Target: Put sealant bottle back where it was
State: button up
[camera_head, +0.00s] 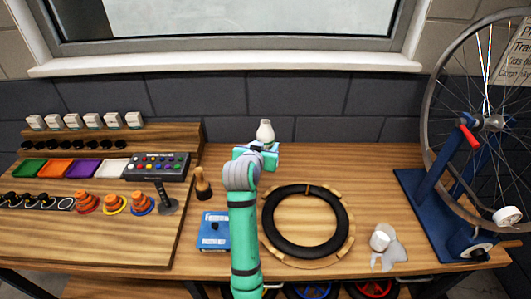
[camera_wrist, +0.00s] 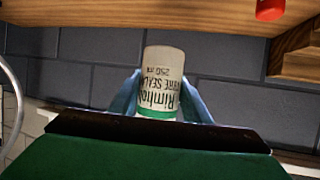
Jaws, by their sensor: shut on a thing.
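The sealant bottle (camera_wrist: 162,80) is white with dark lettering and a green band at its lower end. My gripper (camera_wrist: 160,95) is shut on it, with one blue finger on each side. In the head view the bottle's white top (camera_head: 265,131) shows above my gripper (camera_head: 262,148), near the back of the bench by the dark wall. The lower part of the bottle is hidden there by my gripper. I cannot tell whether the bottle touches the bench.
A black tyre (camera_head: 273,239) lies on a wooden ring right of my arm. A blue box (camera_head: 213,230) and a wooden-handled tool (camera_head: 203,184) are to the left. The tiered rack (camera_head: 120,133) fills the left side. A wheel stand (camera_head: 436,205) is at right. The back middle-right bench is clear.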

jog(key=w+f, duration=0.2)
jog(key=w, duration=0.2)
jog(key=w+f, duration=0.3)
jog(key=w, duration=0.1)
jog(key=w+f, duration=0.3)
jog(key=w, duration=0.1)
jog(key=shift+w+f, duration=0.1)
jog(key=shift+w, duration=0.05)
jog(key=shift+w+f, duration=0.65)
jog(key=shift+f, duration=1.6)
jog(key=shift+f, duration=0.1)
jog(key=o, duration=1.2)
jog(key=shift+s, duration=0.1)
